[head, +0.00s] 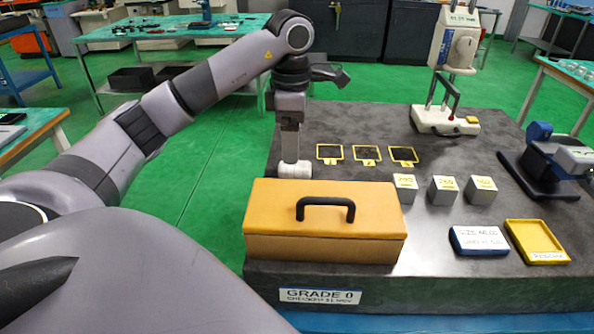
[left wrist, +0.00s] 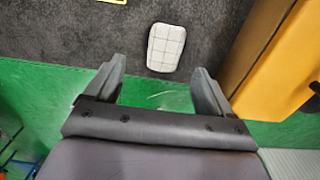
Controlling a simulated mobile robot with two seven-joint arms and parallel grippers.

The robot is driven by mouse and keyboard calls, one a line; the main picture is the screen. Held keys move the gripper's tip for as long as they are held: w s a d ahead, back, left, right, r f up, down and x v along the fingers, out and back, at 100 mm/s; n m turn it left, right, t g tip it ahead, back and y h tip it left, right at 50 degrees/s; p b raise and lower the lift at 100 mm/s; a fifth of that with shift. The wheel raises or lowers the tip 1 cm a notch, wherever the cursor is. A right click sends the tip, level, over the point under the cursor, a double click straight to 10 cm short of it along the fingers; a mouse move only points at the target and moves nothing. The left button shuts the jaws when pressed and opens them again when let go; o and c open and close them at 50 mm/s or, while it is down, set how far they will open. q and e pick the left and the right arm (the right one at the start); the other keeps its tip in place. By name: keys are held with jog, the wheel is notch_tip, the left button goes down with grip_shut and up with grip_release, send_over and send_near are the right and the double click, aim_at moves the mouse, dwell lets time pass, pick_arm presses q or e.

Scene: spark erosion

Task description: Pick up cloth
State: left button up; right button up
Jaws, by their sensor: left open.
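A small white cloth (left wrist: 166,47) with a dark grid pattern lies folded like a pad on the dark stone slab. In the head view the cloth (head: 296,171) shows beside the far left corner of the orange case, partly hidden by my gripper. My left gripper (left wrist: 157,72) is open and empty, with the cloth just beyond its fingertips in the left wrist view. In the head view the left gripper (head: 290,143) points down above the cloth. My right gripper is not in view.
An orange case (head: 320,240) with a black handle stands right of the cloth.

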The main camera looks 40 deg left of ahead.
aim_at(295, 170)
pick_arm(q)
jog(key=shift+d+f+p, duration=0.15)
jog(key=shift+d+f, duration=0.05)
jog(key=shift+f, duration=1.15)
jog(key=shift+d+f+p, duration=0.15)
jog(key=shift+d+f, duration=0.05)
jog(key=shift+f, duration=1.1)
jog(key=c, duration=1.1)
